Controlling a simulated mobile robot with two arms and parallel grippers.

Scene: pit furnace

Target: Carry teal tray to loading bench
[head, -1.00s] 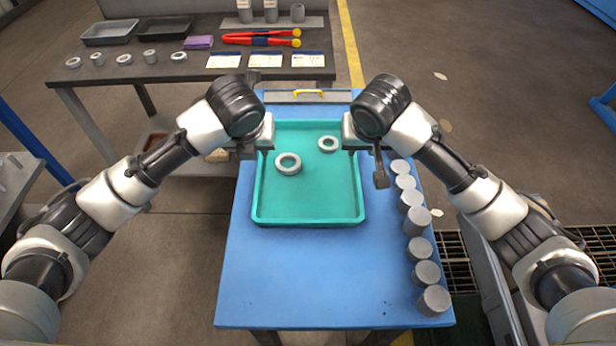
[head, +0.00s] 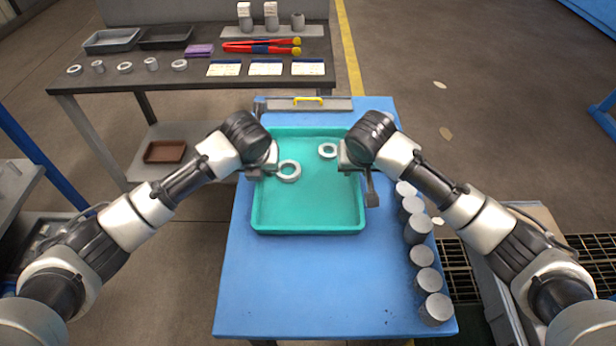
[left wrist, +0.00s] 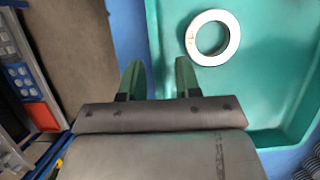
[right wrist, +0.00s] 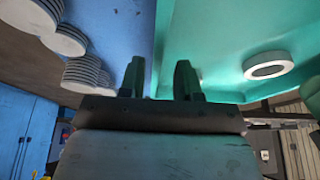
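The teal tray (head: 308,217) lies on a blue table (head: 290,290) and holds two grey rings, one (head: 288,179) left of centre and one (head: 321,151) farther back. My left gripper (head: 264,166) is at the tray's left side. In the left wrist view its fingers (left wrist: 160,78) stand apart with the tray's edge (left wrist: 151,40) between them. My right gripper (head: 349,160) is at the tray's right side. In the right wrist view its fingers (right wrist: 159,78) are also apart, with the tray's edge between them. Neither visibly pinches the wall.
Several grey disc stacks (head: 418,229) line the table's right edge, close to my right arm. A plate with a yellow handle (head: 308,100) is at the table's back.

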